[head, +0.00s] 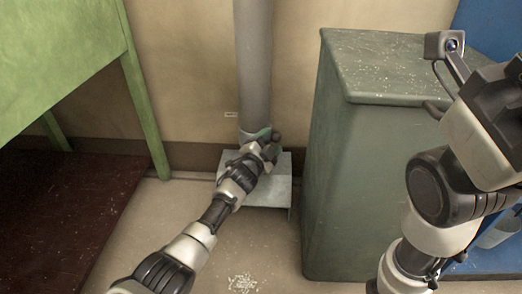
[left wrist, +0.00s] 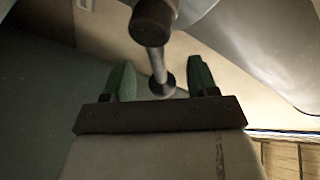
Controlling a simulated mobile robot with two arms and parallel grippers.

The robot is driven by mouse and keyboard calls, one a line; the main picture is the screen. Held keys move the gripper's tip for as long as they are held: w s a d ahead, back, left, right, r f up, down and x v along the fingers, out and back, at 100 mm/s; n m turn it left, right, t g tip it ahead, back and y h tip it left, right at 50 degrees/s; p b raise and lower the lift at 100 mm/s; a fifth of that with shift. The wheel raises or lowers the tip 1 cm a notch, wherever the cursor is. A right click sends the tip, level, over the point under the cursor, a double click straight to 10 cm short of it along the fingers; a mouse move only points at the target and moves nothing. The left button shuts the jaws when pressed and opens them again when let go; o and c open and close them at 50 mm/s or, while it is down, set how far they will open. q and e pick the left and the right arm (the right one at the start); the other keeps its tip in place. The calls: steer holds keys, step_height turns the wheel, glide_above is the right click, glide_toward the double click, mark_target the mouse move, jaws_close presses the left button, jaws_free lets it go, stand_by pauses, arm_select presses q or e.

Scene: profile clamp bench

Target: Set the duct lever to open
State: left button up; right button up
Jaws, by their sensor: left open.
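The duct (head: 255,70) is a grey vertical pipe against the wall in the head view. Its lever (left wrist: 158,62) shows in the left wrist view as a thin pale rod with a dark round knob and a dark collar. My left gripper (head: 266,142) is at the duct's lower end. Its two green fingers (left wrist: 161,80) are open, one on each side of the rod; I cannot tell whether either touches it. In the head view the gripper hides most of the lever. My right arm is at the right; its fingers do not show clearly.
A pale metal plate (head: 268,193) stands below the duct. A green cabinet (head: 345,190) stands close on its right. A green table (head: 60,60) and a dark red mat (head: 60,220) are on the left. The floor in front is mostly clear, with pale flecks.

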arm_select(q)
steer(key=p+v, duration=0.6)
steer(key=v, duration=0.4)
steer(key=shift+p, duration=0.3)
steer(key=shift+o, duration=0.4)
